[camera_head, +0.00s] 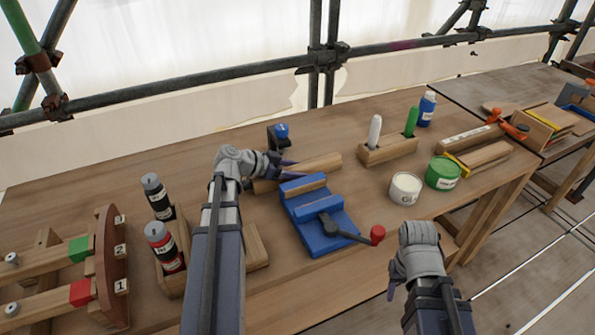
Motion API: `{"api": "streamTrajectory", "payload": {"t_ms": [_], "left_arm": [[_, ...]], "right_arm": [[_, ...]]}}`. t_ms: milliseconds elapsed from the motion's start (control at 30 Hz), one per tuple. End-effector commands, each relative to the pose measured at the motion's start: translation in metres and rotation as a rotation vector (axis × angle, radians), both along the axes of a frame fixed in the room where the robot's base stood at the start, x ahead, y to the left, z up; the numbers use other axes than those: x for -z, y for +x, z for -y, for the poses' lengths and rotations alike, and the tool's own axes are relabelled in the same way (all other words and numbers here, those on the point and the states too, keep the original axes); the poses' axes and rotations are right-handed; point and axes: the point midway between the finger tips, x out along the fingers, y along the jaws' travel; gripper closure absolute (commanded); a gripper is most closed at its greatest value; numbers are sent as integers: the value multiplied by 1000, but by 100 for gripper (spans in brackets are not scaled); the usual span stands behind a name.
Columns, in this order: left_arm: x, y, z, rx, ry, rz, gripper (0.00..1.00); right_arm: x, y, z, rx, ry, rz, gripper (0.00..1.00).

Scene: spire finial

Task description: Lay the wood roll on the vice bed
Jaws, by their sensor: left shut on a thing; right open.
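The blue vice (345,238) stands on the workbench at the middle, with wood-faced jaws and a handle with a red knob (377,233) at its right. A pale wood roll (322,163) lies level just behind the vice, apart from its bed as far as I can see. My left gripper (290,170) is shut on the wood roll near its middle; the arm hides part of its left end. My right gripper (391,291) is open and empty in front of the bench edge, below the vice handle; its fingers are mostly hidden by its wrist.
White tin (405,189) and green tin (443,173) stand right of the vice. A wooden block (388,151) holds white and green sticks behind them. A small blue-topped object (281,131) stands behind the roll.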

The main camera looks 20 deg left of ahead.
Motion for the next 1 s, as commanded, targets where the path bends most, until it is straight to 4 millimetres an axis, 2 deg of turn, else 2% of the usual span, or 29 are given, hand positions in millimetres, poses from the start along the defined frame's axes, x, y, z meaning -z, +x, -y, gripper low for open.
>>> {"api": "streamTrajectory", "payload": {"t_ms": [33, 267, 500, 600, 1000], "left_arm": [[1, 0, 0, 0, 0, 0, 40], [0, 0, 0, 0, 0, 0, 14], [0, 0, 0, 0, 0, 0, 13], [-6, 0, 0, 0, 0, 0, 13], [-35, -42, -36, -3, -1, -1, 13]], "right_arm": [[1, 0, 0, 0, 0, 0, 50], [0, 0, 0, 0, 0, 0, 50], [0, 0, 0, 0, 0, 0, 50], [-6, 0, 0, 0, 0, 0, 50], [-35, 0, 0, 0, 0, 0, 50]]}}
